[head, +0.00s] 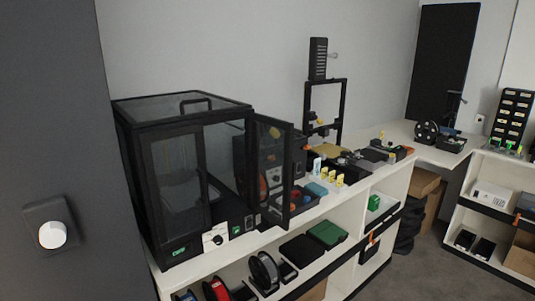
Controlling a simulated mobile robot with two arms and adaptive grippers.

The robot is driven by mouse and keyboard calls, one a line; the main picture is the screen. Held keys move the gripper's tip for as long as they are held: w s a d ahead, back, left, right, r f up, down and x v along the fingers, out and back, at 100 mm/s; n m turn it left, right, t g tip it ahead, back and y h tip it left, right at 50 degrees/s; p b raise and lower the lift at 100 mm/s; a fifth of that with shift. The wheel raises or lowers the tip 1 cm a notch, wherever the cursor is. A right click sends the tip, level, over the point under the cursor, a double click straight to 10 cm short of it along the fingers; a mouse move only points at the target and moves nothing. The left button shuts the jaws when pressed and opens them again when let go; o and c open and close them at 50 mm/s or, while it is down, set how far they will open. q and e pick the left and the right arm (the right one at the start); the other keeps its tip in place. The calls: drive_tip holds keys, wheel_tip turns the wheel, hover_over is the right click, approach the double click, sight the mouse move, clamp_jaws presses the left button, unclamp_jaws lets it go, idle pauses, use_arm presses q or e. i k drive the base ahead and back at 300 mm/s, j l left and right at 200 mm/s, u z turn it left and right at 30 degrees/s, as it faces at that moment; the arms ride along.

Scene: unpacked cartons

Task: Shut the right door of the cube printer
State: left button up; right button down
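The cube printer (184,111) is a black-framed box with clear panels. It stands at the left end of the white bench, with a handle on its lid. Its right door (273,172) is swung open, sticking out to the right of the front, and things behind show through its pane. Its left door (178,185) looks shut across the left half of the front. Neither of my grippers is in view.
An open-frame printer (325,110) and small tools stand on the bench right of the door. Spools (264,271) and cases (327,234) fill the shelf below. A dark wall with a white knob (52,235) is close at left. Floor (425,270) is clear at lower right.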

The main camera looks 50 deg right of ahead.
sight(289, 166)
drive_tip(key=l, duration=2.55)
drive_tip(key=k+l, duration=0.2)
drive_tip(key=l, duration=0.2)
drive_tip(key=k+l, duration=0.2)
drive_tip(key=l, duration=0.15)
